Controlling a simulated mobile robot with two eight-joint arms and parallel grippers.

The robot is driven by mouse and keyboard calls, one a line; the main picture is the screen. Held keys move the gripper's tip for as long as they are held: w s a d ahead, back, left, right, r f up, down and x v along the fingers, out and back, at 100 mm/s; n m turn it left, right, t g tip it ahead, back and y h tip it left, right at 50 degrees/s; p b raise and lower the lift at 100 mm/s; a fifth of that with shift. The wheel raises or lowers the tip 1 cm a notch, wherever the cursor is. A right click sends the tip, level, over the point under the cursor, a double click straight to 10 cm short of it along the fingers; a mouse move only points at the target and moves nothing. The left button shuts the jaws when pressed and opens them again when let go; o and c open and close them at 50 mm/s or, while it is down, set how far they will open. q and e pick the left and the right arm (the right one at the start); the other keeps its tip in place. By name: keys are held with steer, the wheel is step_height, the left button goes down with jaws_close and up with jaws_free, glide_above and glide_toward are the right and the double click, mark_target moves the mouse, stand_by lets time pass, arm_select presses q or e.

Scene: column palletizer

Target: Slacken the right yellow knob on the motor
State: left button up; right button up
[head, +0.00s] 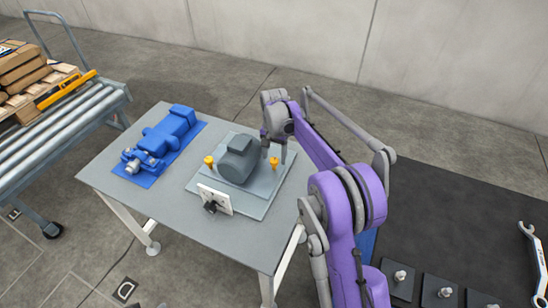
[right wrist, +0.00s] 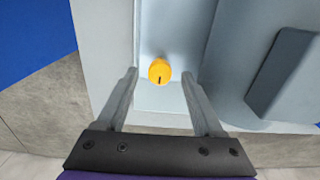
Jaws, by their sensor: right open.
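A dark grey motor (head: 238,161) sits on a light grey plate on the table. A yellow knob (head: 209,161) stands at its left and the right yellow knob (head: 274,163) at its right. My right gripper (right wrist: 160,74) is open, with its fingers pointing down at the right side of the motor. In the right wrist view the right yellow knob (right wrist: 159,71) shows between the two fingertips, with a gap on each side. Whether the fingertips are at the knob's height or above it is hard to tell. My left gripper is not in view.
The grey table (head: 165,205) also bears a blue machine (head: 165,135) on a blue mat, left of the motor. A small white panel (head: 215,198) stands in front of the motor. A roller conveyor (head: 80,115) is at the left. A wrench (head: 533,255) lies at the far right.

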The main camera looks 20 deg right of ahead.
steer(key=shift+f, duration=0.5)
jaws_close()
